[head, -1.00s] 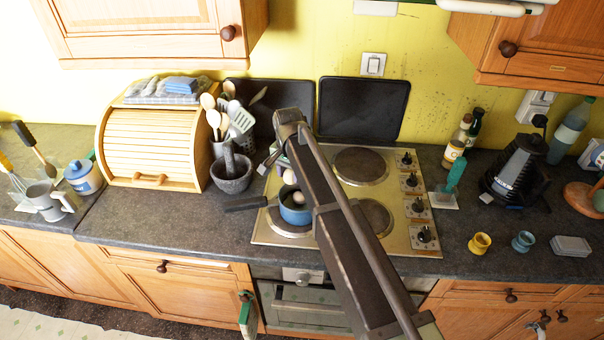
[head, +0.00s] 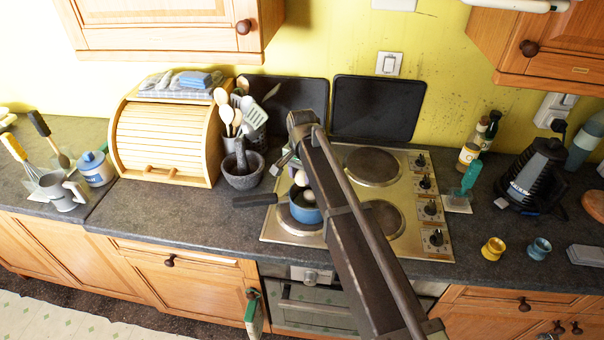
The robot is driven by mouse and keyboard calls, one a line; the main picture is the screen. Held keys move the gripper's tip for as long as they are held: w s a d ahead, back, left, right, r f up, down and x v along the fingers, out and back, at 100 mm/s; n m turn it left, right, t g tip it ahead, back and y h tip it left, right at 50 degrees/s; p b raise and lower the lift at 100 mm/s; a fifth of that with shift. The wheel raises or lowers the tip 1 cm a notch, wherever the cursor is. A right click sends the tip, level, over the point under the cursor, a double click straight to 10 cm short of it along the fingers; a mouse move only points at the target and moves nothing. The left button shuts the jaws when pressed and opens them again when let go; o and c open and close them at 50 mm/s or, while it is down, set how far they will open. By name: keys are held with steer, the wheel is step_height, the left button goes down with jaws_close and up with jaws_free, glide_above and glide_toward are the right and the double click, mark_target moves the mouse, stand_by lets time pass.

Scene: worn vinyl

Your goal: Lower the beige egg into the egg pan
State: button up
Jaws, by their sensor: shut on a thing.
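The blue egg pan (head: 299,213) stands on the left front burner of the hob, its dark handle pointing left. My arm crosses in front of it and hides its right side. A pale beige egg (head: 301,178) is just above the pan's far rim, at my gripper (head: 297,171). My gripper is mostly hidden behind my arm and is shut on this egg. Another pale rounded thing, which looks like an egg (head: 309,196), shows lower down at the pan's opening. I cannot tell how far the held egg is above the pan.
A stone mortar (head: 242,176) and a utensil pot stand left of the hob (head: 400,160), by the wooden bread bin (head: 165,140). Dark boards lean on the wall behind. A yellow egg cup (head: 493,249) and a blue one (head: 539,249) stand on the right worktop.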

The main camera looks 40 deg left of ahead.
steer(key=shift+f+b, duration=2.4)
steer(key=shift+f, duration=0.25)
steer(key=o, duration=1)
step_height(320, 180, up, 11)
steer(key=p, duration=1.1)
steer(key=shift+f, duration=0.15)
